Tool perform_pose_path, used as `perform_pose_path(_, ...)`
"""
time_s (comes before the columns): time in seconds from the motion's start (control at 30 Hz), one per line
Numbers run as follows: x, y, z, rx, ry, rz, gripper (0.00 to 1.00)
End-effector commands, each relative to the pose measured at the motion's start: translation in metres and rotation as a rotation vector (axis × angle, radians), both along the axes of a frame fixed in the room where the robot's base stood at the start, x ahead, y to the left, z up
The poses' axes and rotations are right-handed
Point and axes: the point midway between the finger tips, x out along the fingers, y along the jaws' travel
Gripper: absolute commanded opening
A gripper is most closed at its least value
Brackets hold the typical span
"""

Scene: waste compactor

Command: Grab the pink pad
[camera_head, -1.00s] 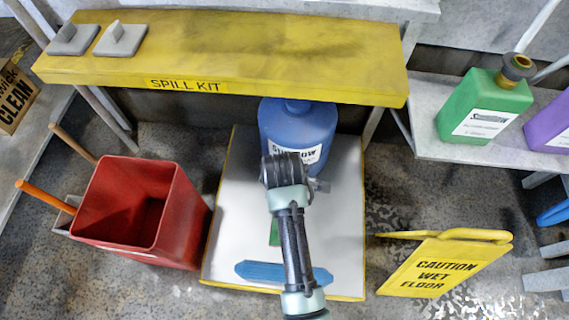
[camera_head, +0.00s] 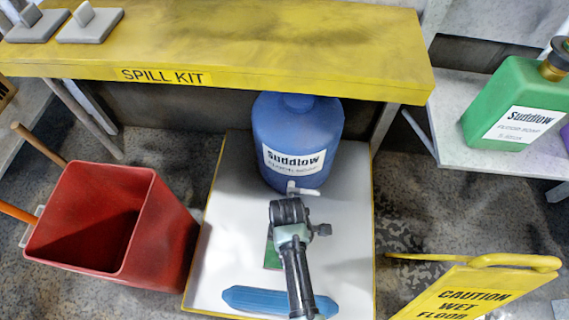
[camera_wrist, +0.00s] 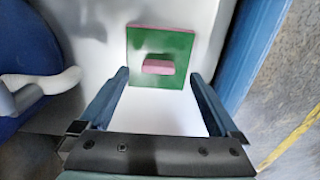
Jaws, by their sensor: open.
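The pad (camera_wrist: 175,45) shows in the wrist view as a flat green square with a pink edge and a small pink block (camera_wrist: 158,67) raised on its face. It lies on a white surface. In the head view only a green part of the pad (camera_head: 271,256) shows, partly hidden by my arm. My gripper (camera_wrist: 160,75) is open and empty. Its two blue fingers point at the pad, one on each side of the pink block in the picture. I cannot tell how far above the pad they are.
The pad's white board (camera_head: 225,235) also holds a blue jug (camera_head: 297,125) with a white spigot (camera_head: 302,190) and a blue bar (camera_head: 262,300). A red bin (camera_head: 165,230) stands left, a yellow caution sign (camera_head: 480,290) right. A yellow shelf (camera_head: 300,50) overhangs the back.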

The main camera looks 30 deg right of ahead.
Motion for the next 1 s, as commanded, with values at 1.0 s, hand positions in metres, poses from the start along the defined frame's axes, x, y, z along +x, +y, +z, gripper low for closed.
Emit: perform_pose_path(1.0, 0.004, 0.003, -0.051, -0.001, -0.001, -0.001, 0.67)
